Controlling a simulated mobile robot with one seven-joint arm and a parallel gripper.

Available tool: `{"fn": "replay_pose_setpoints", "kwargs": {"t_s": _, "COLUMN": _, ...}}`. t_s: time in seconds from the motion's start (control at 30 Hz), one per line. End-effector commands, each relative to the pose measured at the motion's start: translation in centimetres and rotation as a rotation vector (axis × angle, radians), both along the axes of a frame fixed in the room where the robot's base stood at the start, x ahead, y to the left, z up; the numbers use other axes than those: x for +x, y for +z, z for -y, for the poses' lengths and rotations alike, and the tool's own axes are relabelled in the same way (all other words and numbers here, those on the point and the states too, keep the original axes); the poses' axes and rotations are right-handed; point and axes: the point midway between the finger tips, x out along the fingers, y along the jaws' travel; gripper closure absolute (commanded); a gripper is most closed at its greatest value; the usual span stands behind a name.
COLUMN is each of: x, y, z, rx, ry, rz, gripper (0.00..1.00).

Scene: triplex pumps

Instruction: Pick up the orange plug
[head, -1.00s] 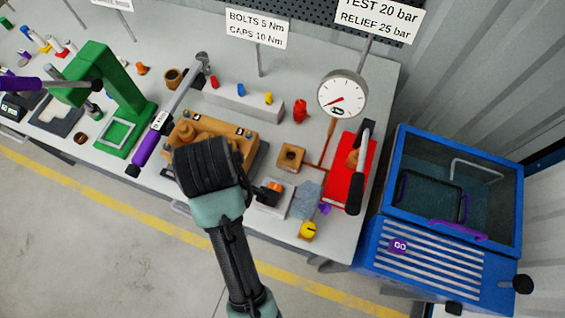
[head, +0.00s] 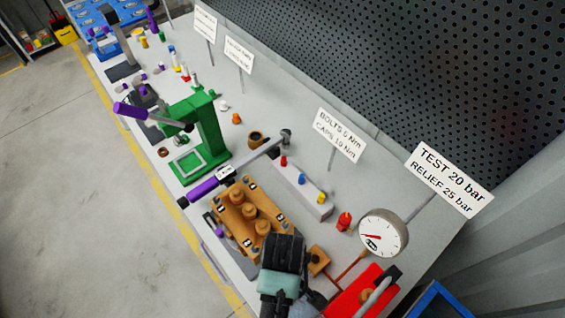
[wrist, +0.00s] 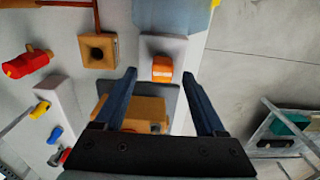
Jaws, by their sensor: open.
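The orange plug (wrist: 162,68) shows in the wrist view as a short orange cylinder on a light grey block (wrist: 160,45). My gripper (wrist: 159,75) is open and empty, with its two dark fingers spread to the left and right of the plug in that picture. I cannot tell how far above the plug the fingertips are. In the head view the dark end of my arm (head: 283,252) is over the front of the bench, beside the tan pump block (head: 236,205), and the plug is hidden there. Another small orange piece (head: 236,118) stands farther back, beside the green press (head: 208,130).
A wooden block with a hole (wrist: 97,50) and a red fitting (wrist: 25,65) are left of the plug in the wrist view. A pressure gauge (head: 383,233) and a red case (head: 365,292) stand near my arm. Open floor (wrist: 260,60) is beyond the bench edge.

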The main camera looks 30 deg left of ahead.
Motion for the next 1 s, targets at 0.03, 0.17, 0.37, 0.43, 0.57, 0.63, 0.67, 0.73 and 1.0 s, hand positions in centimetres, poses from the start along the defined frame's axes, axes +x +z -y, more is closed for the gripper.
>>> {"fn": "replay_pose_setpoints", "kwargs": {"t_s": 0.03, "x": 0.0, "y": -0.2, "z": 0.0, "rx": -0.001, "ry": 0.001, "rz": -0.001, "gripper": 0.28}}
{"fn": "replay_pose_setpoints", "kwargs": {"t_s": 0.17, "x": -0.2, "y": -1.3, "z": -0.1, "rx": -0.001, "ry": 0.001, "rz": -0.005, "gripper": 0.28}}
{"fn": "replay_pose_setpoints", "kwargs": {"t_s": 0.37, "x": -0.2, "y": -4.1, "z": -0.3, "rx": -0.001, "ry": 0.0, "rz": -0.004, "gripper": 0.28}}
{"fn": "replay_pose_setpoints", "kwargs": {"t_s": 0.43, "x": -0.2, "y": -4.7, "z": -0.3, "rx": 0.0, "ry": 0.0, "rz": -0.002, "gripper": 0.28}}
{"fn": "replay_pose_setpoints", "kwargs": {"t_s": 0.57, "x": -0.2, "y": -5.2, "z": -0.3, "rx": 0.0, "ry": 0.0, "rz": 0.0, "gripper": 0.28}}
{"fn": "replay_pose_setpoints", "kwargs": {"t_s": 0.63, "x": -0.2, "y": -5.3, "z": -0.3, "rx": 0.0, "ry": 0.0, "rz": 0.0, "gripper": 0.28}}
{"fn": "replay_pose_setpoints", "kwargs": {"t_s": 0.67, "x": -0.2, "y": -5.3, "z": -0.3, "rx": 0.0, "ry": 0.0, "rz": 0.0, "gripper": 0.28}}
{"fn": "replay_pose_setpoints", "kwargs": {"t_s": 0.73, "x": -0.2, "y": -5.3, "z": -0.3, "rx": 0.0, "ry": 0.0, "rz": 0.0, "gripper": 0.28}}
{"fn": "replay_pose_setpoints", "kwargs": {"t_s": 1.0, "x": -0.2, "y": -5.2, "z": -0.3, "rx": 0.0, "ry": 0.0, "rz": 0.0, "gripper": 0.71}}
